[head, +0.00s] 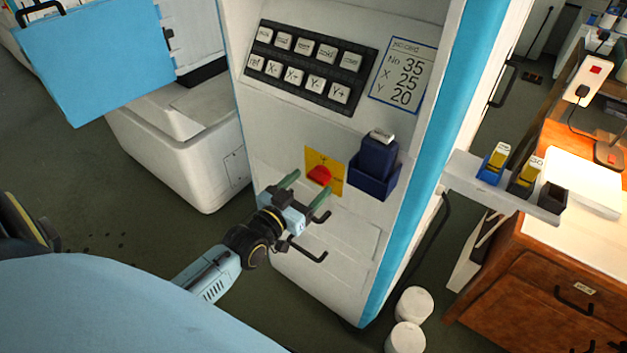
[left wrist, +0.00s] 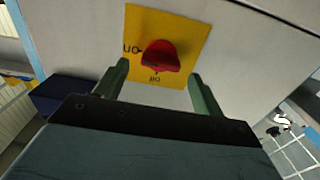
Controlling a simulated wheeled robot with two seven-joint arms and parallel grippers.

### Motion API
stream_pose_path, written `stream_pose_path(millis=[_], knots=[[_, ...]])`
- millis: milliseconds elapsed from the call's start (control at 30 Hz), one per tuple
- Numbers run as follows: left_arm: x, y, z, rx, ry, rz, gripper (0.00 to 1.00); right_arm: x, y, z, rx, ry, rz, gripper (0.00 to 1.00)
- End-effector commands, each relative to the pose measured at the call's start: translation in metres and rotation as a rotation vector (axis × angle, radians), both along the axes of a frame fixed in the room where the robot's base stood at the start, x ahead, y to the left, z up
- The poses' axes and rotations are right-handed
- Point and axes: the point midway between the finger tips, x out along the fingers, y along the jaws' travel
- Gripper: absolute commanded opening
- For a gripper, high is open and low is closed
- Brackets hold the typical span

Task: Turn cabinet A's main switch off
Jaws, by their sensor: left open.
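The red rotary switch (head: 320,175) sits on a yellow plate (head: 324,160) on the front of a white and blue cabinet (head: 340,238). In the left wrist view the red knob (left wrist: 160,55) shows close up on its yellow plate (left wrist: 185,22). The lettering is upside down there, "on" at the left and "off" below the knob. The knob looks longer sideways, but its exact setting is hard to tell. My left gripper (head: 313,194) is open, its green fingers pointing at the switch, one either side and apparently short of it. My right gripper is out of view.
A dark blue holder (head: 374,182) with a dark blue block in it is fixed just right of the switch. A black button panel (head: 305,65) is above. A small shelf (head: 503,188) juts out right. Two white cylinders (head: 405,337) stand on the floor.

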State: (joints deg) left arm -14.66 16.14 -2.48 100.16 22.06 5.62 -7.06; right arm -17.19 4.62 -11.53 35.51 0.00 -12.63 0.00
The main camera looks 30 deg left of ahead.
Motion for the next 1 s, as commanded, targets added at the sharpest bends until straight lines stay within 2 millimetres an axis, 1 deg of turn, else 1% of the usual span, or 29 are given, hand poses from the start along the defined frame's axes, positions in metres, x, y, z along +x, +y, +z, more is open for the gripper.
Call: stream_pose_path(millis=[33,200,333,567,900,1000], knots=[[0.008,-0.001,0.000,-0.001,-0.001,0.000,0.69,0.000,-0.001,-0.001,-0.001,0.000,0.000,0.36],[0.022,-0.002,-0.001,-0.001,0.000,0.000,0.69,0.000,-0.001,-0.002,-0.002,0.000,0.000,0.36],[0.026,-0.002,0.000,-0.001,0.000,0.000,0.69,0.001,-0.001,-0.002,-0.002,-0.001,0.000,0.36],[0.026,-0.002,0.000,-0.001,0.001,0.000,0.69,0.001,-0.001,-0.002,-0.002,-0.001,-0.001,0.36],[0.026,-0.002,0.000,-0.001,0.001,0.000,0.25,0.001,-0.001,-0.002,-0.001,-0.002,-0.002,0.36],[0.026,-0.002,0.000,-0.002,0.001,0.000,0.24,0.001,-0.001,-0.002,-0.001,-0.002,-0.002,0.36]])
